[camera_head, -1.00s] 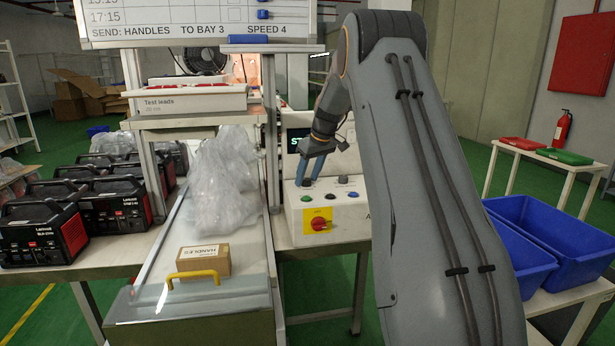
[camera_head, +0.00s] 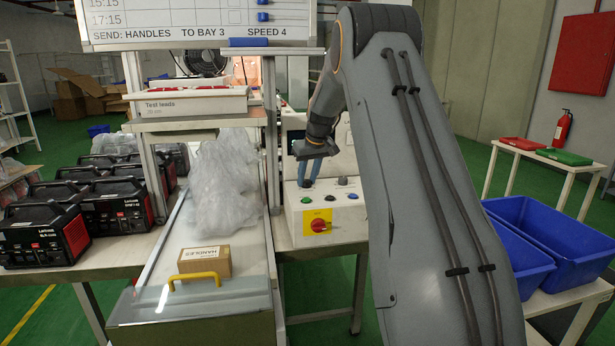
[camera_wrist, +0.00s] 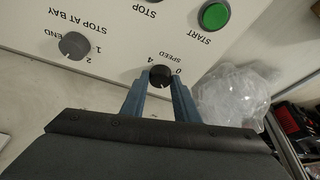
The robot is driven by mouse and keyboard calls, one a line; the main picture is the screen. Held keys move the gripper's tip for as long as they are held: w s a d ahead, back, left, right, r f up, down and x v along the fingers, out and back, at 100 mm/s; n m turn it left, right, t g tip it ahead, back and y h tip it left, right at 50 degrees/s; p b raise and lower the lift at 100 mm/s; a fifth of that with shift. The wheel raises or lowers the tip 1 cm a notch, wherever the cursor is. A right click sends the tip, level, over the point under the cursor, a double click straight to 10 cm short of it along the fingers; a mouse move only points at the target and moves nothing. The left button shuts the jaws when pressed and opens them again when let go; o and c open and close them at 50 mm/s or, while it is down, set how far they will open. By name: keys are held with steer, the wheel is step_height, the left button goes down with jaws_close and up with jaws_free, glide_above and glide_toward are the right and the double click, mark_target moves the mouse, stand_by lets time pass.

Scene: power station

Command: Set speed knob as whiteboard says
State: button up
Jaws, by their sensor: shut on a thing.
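The whiteboard (camera_head: 190,14) at the top of the head view reads "SEND: HANDLES TO BAY 3 SPEED 4". The black speed knob (camera_wrist: 160,74) sits on the white control panel (camera_head: 346,220), beside its upside-down label "SPEED" with 0 and 4 marks. In the wrist view my gripper (camera_wrist: 160,88) has its two blue fingers closed on either side of this knob. A pale pointer mark seems to be on the knob's lower side, but its exact setting is hard to read. In the head view the gripper (camera_head: 308,172) points down at the panel, and its fingertips partly hide the knob.
A grey "STOP AT BAY" knob (camera_wrist: 74,46), a green START button (camera_wrist: 214,15) and a red switch on yellow (camera_head: 318,226) are on the same panel. A conveyor with a handles box (camera_head: 204,261) and plastic wrap (camera_head: 222,185) stands left. Blue bins (camera_head: 525,240) stand right.

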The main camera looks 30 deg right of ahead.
steer(key=m, duration=0.2)
steer(key=m+h, duration=0.1)
steer(key=shift+a+m+p, duration=0.2)
steer(key=shift+m+p, duration=0.1)
steer(key=shift+m, duration=0.1)
steer(key=m+h, duration=0.1)
steer(key=m, duration=0.1)
steer(key=shift+w+m+b, duration=0.15)
steer(key=shift+m+b, duration=0.15)
steer(key=m+b, duration=0.1)
steer(key=m, duration=0.1)
steer(key=m+g+h+b, duration=0.1)
steer(key=m, duration=0.1)
steer(key=shift+w+a+g+h, duration=0.1)
steer(key=shift+a+g+h, duration=0.05)
steer(key=shift+g+h, duration=0.15)
steer(key=shift+m+g+b, duration=0.4)
steer(key=shift+m, duration=0.7)
steer(key=o, duration=1)
steer(key=shift+h, duration=0.3)
steer(key=shift+o, duration=0.2)
steer(key=v, duration=0.7)
steer(key=shift+r+b, duration=0.3)
steer(key=shift+b, duration=0.1)
